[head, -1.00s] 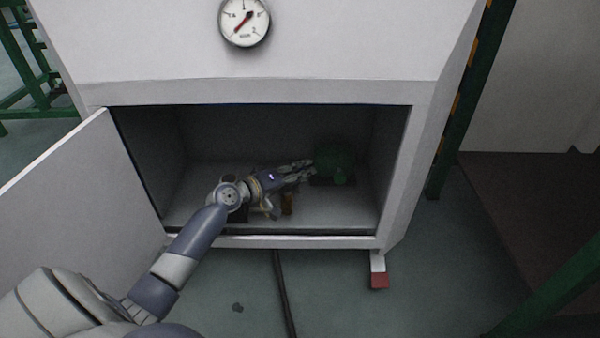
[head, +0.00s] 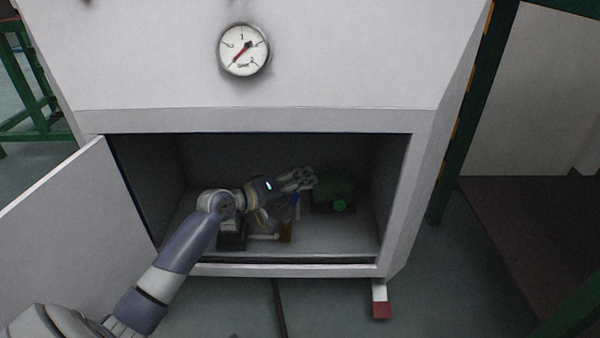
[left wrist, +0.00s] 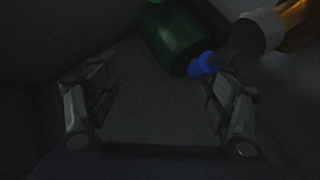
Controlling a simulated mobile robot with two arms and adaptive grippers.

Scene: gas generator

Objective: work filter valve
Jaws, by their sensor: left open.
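The open cabinet holds a filter assembly with an amber bowl (head: 286,232) and a blue part (head: 297,205), which looks like the valve knob. In the left wrist view the blue knob (left wrist: 203,65) sits at the end of a dark grey body (left wrist: 243,42), with amber (left wrist: 297,22) behind it. My left gripper (head: 308,178) is inside the cabinet, above the blue part. In the left wrist view my left gripper (left wrist: 158,80) is open and empty. Its right finger is close below the knob; I cannot tell whether they touch. My right gripper is not in view.
A green rounded tank (head: 335,192) is right beside the gripper and shows in the wrist view (left wrist: 175,38). A black box (head: 231,238) stands under my forearm. The cabinet's top edge (head: 260,121) and open door (head: 75,220) bound the opening. A gauge (head: 243,50) is above.

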